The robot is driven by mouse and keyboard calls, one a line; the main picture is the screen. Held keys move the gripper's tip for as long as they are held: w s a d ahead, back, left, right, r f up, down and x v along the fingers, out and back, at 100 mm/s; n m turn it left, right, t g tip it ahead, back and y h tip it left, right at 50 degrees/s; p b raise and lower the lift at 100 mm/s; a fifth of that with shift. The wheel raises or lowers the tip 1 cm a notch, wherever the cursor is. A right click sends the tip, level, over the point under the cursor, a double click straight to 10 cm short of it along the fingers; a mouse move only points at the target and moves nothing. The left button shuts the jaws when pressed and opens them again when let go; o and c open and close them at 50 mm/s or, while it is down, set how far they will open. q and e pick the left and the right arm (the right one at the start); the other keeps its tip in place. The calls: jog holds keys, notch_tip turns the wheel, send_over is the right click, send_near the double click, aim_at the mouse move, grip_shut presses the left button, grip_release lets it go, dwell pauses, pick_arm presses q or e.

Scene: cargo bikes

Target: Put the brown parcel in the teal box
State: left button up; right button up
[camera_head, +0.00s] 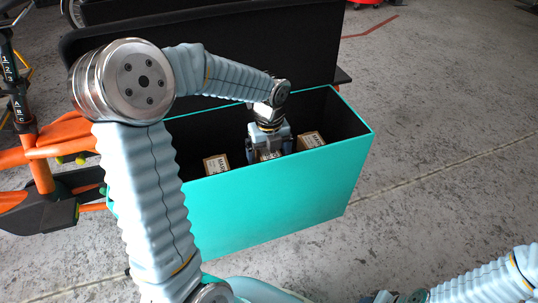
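The teal box (268,205) is open at the top and stands in the middle of the view, with a dark inside. My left arm arches over its near wall. My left gripper (268,154) points down inside the box. A brown parcel (269,156) shows between its fingers, mostly hidden by the gripper and the near wall. I cannot tell whether the fingers press on it or whether it rests on the box floor. My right gripper (385,298) is at the bottom edge, far from the box and partly cut off.
Two more brown parcels with printed labels are in the box, one at left (216,165) and one at right (310,141). A black lid or panel (310,45) stands behind it. An orange bike frame (60,137) is at left. The concrete floor at right is clear.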

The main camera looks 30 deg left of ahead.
pick_arm(q)
notch_tip(320, 180, up, 12)
jog(key=p, duration=0.2)
jog(key=shift+r, duration=0.25)
